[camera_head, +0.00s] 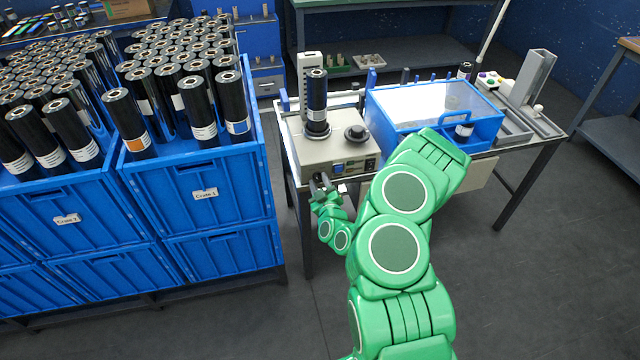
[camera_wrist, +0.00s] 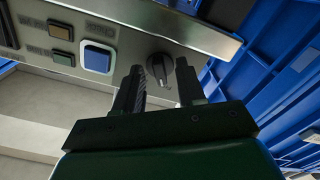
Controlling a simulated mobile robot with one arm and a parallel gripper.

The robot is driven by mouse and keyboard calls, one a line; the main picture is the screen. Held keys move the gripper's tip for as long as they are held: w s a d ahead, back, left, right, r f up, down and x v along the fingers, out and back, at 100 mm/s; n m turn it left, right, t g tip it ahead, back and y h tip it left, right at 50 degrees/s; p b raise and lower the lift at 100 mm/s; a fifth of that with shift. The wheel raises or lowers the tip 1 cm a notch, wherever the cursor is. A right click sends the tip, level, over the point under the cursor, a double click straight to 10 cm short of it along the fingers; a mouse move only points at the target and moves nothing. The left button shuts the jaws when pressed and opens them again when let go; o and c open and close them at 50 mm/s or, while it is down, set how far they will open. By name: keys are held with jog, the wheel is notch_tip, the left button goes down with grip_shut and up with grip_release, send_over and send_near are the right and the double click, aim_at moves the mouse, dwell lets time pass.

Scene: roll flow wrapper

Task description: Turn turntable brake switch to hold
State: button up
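The turntable unit (camera_head: 300,150) is a beige box at the near left end of the bench, with a dark film roll (camera_head: 317,95) standing upright on it. In the wrist view its front panel carries a round black rotary switch (camera_wrist: 160,69) with a pale pointer mark. My gripper (camera_head: 322,184) is at the panel's left end in the head view and hides the switch there. In the wrist view my gripper (camera_wrist: 159,75) is open, its two dark fingers on either side of the switch. I cannot tell whether they touch it. The switch's labels are unreadable.
Blue crates (camera_head: 200,195) full of rolls stand close to the left. A blue clear-lidded box (camera_head: 435,105) is on the bench to the right. Open floor lies in front.

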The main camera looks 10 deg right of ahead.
grip_shut()
jog(key=shift+m, duration=0.4)
jog(key=m, duration=0.5)
jog(key=shift+m, duration=0.3)
jog(key=m, duration=0.5)
jog(key=shift+m, duration=0.4)
dwell(0.3)
grip_release()
